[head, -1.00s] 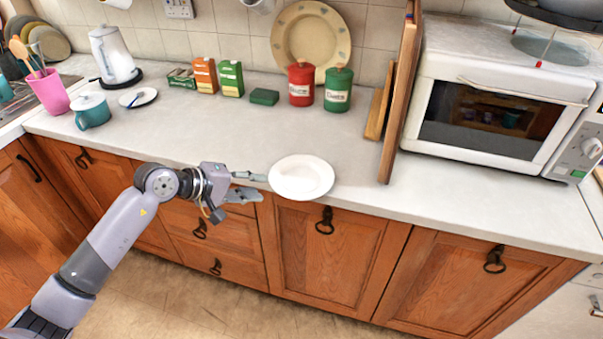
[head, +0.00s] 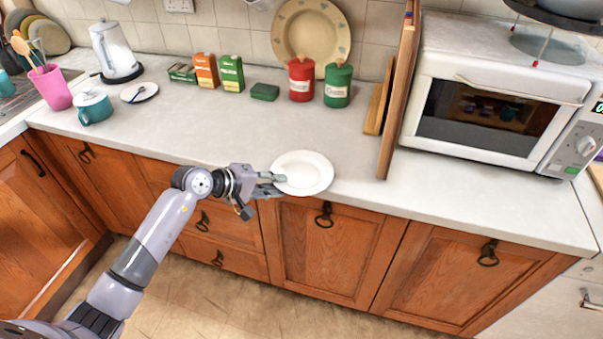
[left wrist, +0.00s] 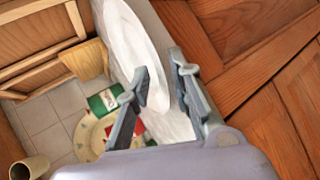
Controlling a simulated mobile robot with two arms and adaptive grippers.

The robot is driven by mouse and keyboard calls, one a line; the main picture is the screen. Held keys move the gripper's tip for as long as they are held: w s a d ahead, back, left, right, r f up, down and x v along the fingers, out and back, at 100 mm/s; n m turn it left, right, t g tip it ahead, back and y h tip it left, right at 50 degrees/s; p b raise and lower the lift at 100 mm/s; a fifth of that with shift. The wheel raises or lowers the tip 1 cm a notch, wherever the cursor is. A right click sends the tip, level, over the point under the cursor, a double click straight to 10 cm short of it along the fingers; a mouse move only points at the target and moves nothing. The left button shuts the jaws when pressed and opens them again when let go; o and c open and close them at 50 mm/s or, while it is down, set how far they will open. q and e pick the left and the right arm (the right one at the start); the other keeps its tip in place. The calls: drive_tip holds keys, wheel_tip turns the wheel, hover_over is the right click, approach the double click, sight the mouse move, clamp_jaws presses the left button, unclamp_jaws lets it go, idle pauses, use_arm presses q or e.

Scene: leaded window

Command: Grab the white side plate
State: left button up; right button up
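The white side plate (head: 306,169) lies at the front edge of the counter, its near rim by the edge. My left gripper (head: 277,183) is at the plate's left rim in the head view, its fingers reaching to it. In the left wrist view the plate (left wrist: 128,38) is seen steeply, and its rim runs between the two fingertips of my left gripper (left wrist: 161,75). The fingers stand apart, with a gap showing beside the rim, so the gripper looks open. Whether one finger touches the plate is not clear. My right gripper is not in view.
A wooden board (head: 399,95) stands upright right of the plate, beside the white microwave (head: 490,105). Red (head: 301,80) and green (head: 338,84) canisters stand behind. The counter left of the plate is clear.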

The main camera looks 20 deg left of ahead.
use_arm(q)
clamp_jaws()
idle(0.6)
